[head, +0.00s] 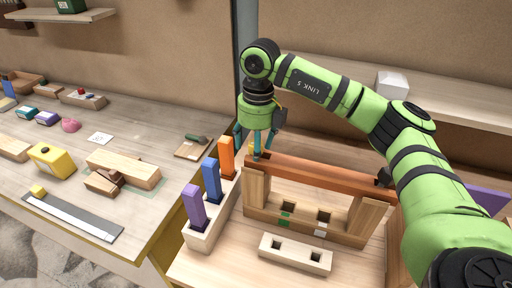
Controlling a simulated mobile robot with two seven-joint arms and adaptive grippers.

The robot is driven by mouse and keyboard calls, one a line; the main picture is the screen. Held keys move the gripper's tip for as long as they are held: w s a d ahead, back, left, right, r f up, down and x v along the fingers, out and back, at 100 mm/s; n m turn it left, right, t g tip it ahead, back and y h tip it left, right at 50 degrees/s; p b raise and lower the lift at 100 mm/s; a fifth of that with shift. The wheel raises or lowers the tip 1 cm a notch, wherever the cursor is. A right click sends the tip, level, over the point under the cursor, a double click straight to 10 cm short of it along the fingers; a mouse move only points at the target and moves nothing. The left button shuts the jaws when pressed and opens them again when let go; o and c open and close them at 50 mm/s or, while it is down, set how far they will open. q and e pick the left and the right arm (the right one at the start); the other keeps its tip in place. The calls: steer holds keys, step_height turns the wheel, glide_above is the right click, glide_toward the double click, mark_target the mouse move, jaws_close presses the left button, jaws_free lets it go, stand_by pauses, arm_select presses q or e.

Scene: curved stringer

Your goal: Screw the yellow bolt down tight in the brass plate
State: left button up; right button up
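My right arm comes in from the right, and its green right gripper (262,153) points down at the left end of a reddish-brown beam (320,172). Its teal fingertips are close together at the beam's end. I cannot tell whether they are shut or hold anything. I cannot make out a brass plate. My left gripper is not in view.
The beam lies across a wooden frame (300,222) with dark square holes. A rack (203,236) with purple, blue and orange upright pieces stands left of it. A two-hole wooden block (296,256) lies in front. The left bench (60,120) holds a yellow box (52,161) and wood blocks.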

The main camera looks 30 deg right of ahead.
steer(key=shift+d, duration=0.15)
steer(key=shift+w+d+r+p, duration=0.15)
steer(key=shift+r+p, duration=0.25)
steer(key=shift+r, duration=0.05)
steer(key=c, duration=0.9)
steer(key=shift+s+a+r, duration=0.1)
steer(key=shift+s+a, duration=0.1)
steer(key=shift+s, duration=0.05)
steer(key=shift+c, duration=1.4)
steer(key=o, duration=1.2)
steer(key=shift+w+d+f, duration=0.1)
steer(key=shift+w+f, duration=0.15)
steer(key=shift+w, duration=0.05)
steer(key=shift+s+r, duration=0.15)
